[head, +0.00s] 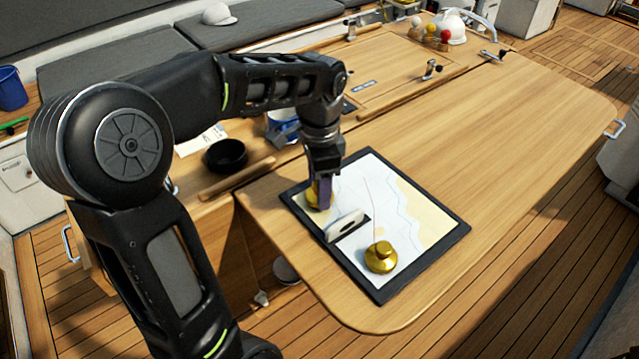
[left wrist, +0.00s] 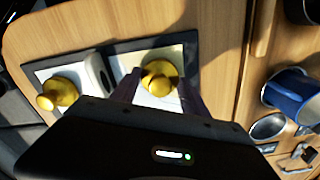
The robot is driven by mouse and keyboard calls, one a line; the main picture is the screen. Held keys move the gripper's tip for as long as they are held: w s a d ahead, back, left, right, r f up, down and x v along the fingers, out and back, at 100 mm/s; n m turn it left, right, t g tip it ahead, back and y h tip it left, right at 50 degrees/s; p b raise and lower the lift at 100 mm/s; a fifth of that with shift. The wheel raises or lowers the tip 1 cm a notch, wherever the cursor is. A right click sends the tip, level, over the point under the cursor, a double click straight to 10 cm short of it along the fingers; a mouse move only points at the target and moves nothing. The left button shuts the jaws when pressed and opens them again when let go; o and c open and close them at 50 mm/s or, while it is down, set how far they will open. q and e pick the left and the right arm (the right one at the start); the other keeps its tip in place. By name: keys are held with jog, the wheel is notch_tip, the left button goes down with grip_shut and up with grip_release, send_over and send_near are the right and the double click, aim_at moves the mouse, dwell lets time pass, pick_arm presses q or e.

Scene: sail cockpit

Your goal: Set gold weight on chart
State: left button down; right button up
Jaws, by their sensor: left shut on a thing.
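The chart (head: 402,212) lies in a dark frame on the wooden table. One gold weight (head: 381,257) stands on its near part, and it also shows at the left of the left wrist view (left wrist: 60,92). My left gripper (head: 322,200) points down over the chart's left part and is shut on a second gold weight (head: 313,196), partly hidden by the fingers. In the left wrist view this held weight (left wrist: 160,78) sits between the fingertips, over or on the chart; I cannot tell if it touches. My right gripper is in neither view.
A white-topped block with a dark slot (head: 346,226) stands on the chart between the two weights. A black bowl (head: 226,155) and a blue mug (left wrist: 291,92) are near the chart's left side. The table's right half is clear.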

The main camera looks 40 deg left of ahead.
pick_arm(q)
jog(key=shift+f, duration=0.15)
jog(key=c, duration=0.6)
grip_release()
jog(key=shift+o, duration=0.2)
jog(key=shift+r, duration=0.3)
notch_tip(320, 180, up, 5)
jog(key=shift+r, duration=0.2)
notch_tip(320, 180, up, 6)
jog(key=p, duration=0.3)
jog(key=shift+r+p, duration=0.2)
jog(key=shift+p, duration=0.2)
